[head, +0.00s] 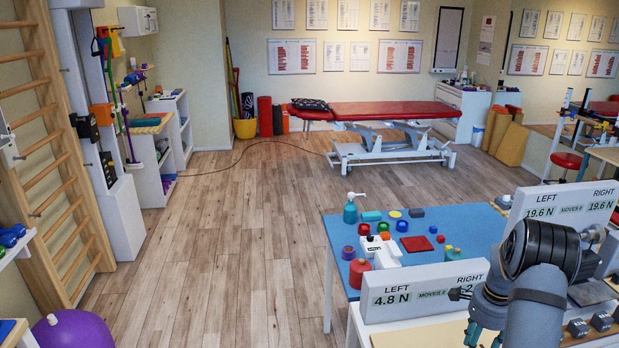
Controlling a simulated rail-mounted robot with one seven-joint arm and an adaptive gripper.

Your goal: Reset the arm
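My arm comes in at the lower right of the head view, its dark, thick joint raised in front of the white display boards. My gripper (484,338) hangs below it at the bottom edge, with teal finger parts pointing down. The fingertips are cut off by the frame, so I cannot see whether they are apart or hold anything. The gripper is just in front of the nearer display board (400,312), which reads LEFT 4.8 N; its right reading is partly hidden by my arm.
A blue-topped table (460,228) holds a teal pump bottle (350,209), a red square (416,244) and several small items. A second board (535,204) reads 19.6 N on both sides. Small grey weights (601,321) lie right of my arm. The wooden floor (240,230) at left is clear.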

